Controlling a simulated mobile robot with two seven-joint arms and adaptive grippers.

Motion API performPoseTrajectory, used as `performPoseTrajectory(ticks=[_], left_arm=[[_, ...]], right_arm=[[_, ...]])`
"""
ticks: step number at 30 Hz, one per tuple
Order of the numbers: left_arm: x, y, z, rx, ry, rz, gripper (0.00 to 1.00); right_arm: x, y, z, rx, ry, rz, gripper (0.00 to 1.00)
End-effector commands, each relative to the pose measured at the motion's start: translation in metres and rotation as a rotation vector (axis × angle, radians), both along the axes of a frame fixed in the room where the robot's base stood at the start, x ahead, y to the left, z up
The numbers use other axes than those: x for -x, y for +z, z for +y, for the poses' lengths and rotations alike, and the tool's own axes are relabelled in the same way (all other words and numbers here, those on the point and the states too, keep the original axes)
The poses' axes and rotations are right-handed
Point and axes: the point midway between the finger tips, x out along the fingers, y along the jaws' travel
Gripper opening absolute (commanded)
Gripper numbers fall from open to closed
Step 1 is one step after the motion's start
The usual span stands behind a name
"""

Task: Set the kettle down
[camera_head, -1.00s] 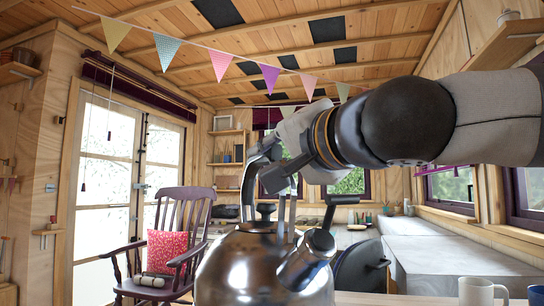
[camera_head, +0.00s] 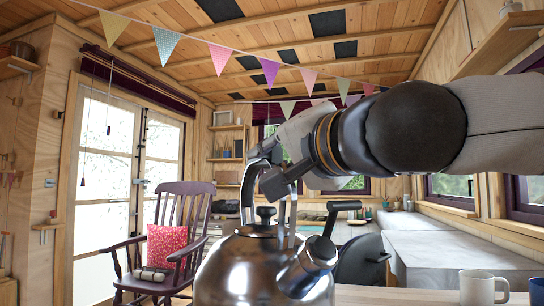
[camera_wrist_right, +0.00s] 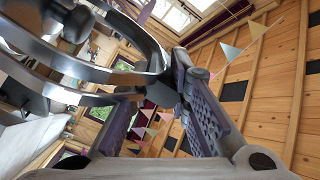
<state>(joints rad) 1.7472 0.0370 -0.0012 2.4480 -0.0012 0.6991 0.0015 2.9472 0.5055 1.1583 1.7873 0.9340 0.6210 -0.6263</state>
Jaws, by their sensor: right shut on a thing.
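The shiny metal kettle (camera_head: 245,268) fills the bottom middle of the head view, upright, with a black lid knob and a short spout with a black top. Its base is cut off by the frame, so I cannot tell whether it touches a surface. My right gripper (camera_head: 270,172) is above the kettle, shut on its raised handle. In the right wrist view my right gripper (camera_wrist_right: 160,105) has its ribbed fingers around the curved metal handle (camera_wrist_right: 95,98). My left gripper is not in view.
A pale counter (camera_head: 415,297) runs along the lower right, with a white mug (camera_head: 477,288) and a blue mug (camera_head: 541,290) on it. A dark round object (camera_head: 358,262) is behind the spout. A rocking chair (camera_head: 185,215) with a red cushion stands at the left.

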Motion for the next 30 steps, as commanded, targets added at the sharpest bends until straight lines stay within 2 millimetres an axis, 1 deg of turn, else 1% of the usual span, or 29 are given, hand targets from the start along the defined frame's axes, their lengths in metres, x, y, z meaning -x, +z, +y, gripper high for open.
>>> performPoseTrajectory(ticks=[1, 22, 23, 24, 25, 26, 30], left_arm=[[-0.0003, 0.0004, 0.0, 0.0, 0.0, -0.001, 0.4], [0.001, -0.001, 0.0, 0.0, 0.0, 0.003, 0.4], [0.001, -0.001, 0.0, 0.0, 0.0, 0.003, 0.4], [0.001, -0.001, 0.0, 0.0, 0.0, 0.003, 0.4], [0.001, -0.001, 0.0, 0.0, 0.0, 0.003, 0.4], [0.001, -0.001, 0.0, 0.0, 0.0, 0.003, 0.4], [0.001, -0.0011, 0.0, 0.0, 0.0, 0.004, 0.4]], right_arm=[[0.0019, 0.0062, -0.0008, -0.004, -0.001, -0.013, 0.0], [0.002, 0.0008, -0.0007, -0.003, -0.001, -0.013, 0.0], [0.002, 0.0008, -0.0008, -0.003, -0.001, -0.013, 0.22], [0.002, 0.0008, -0.0008, -0.003, -0.001, -0.013, 0.31], [0.002, 0.0008, -0.0008, -0.003, -0.001, -0.013, 0.37], [0.002, 0.0008, -0.0007, -0.003, -0.001, -0.013, 0.41], [0.0016, -0.0007, -0.0006, -0.003, -0.001, -0.01, 0.41]])
